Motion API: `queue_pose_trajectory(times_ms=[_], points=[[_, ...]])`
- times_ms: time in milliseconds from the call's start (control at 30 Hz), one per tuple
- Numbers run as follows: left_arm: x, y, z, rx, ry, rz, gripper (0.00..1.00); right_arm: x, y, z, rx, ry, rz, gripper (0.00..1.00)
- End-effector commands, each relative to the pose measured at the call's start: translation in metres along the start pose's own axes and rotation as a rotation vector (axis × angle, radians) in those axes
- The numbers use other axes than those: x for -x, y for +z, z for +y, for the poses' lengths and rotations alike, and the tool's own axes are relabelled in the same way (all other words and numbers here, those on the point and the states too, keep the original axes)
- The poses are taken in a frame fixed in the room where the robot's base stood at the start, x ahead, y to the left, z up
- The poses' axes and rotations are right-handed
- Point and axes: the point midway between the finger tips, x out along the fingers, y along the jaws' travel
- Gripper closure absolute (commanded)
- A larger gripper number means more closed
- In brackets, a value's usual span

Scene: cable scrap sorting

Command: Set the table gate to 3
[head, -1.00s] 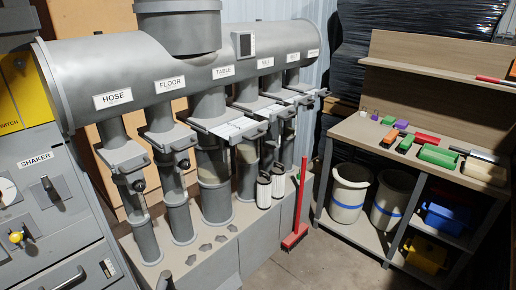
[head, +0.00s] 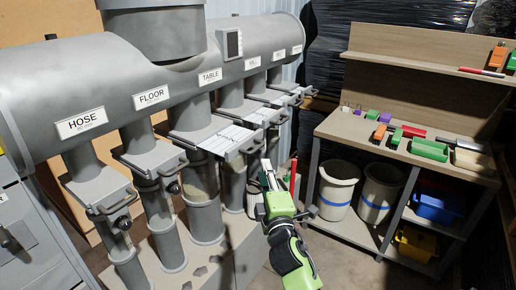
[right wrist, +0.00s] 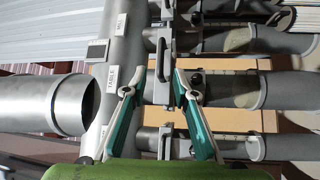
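The table gate (head: 222,138) is a flat grey slide under the TABLE label (head: 210,76), drawn some way out, with pale marked strips on top. Its marks are too small to read. Its bar handle (head: 252,146) is at the front end. My right gripper (head: 270,172), green and grey, is just in front of and below this handle. In the right wrist view my right gripper (right wrist: 155,85) has its fingers spread, with the upright gate handle (right wrist: 162,70) between or just beyond the tips. I cannot tell whether they touch. My left gripper is out of view.
The hose gate (head: 100,190) and floor gate (head: 152,158) are to the left, with more slides to the right. A workbench (head: 340,125) with coloured blocks and buckets (head: 337,188) stands at the right. A red brush handle (head: 293,180) is close behind my gripper.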

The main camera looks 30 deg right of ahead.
Motion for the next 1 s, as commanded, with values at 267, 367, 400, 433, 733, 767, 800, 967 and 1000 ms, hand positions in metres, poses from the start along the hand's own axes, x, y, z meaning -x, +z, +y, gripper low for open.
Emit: queue_pose_trajectory(times_ms=[267,367,400,433,733,767,800,967,1000], points=[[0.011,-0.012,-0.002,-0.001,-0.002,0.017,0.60,-0.062,-0.001,0.003,-0.001,0.001,0.001,0.74],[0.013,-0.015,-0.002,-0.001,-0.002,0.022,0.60,-0.080,0.000,0.002,-0.003,0.000,0.000,0.74],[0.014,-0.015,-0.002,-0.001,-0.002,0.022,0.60,-0.086,0.000,0.001,-0.003,0.000,0.000,0.74],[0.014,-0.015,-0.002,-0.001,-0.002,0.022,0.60,-0.090,0.000,0.002,-0.003,0.000,0.000,0.74],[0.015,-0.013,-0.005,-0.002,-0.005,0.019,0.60,-0.113,0.000,0.000,-0.002,-0.001,0.001,0.74],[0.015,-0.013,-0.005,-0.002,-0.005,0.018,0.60,-0.113,0.000,0.000,-0.002,-0.001,0.001,0.74],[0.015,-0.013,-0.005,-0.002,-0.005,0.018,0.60,-0.113,0.000,-0.001,-0.002,-0.001,0.001,0.74],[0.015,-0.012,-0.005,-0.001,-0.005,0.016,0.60,-0.113,0.000,-0.001,-0.002,-0.001,0.001,0.74],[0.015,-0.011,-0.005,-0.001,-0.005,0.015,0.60,-0.113,0.000,-0.001,-0.002,-0.001,0.001,0.74]])
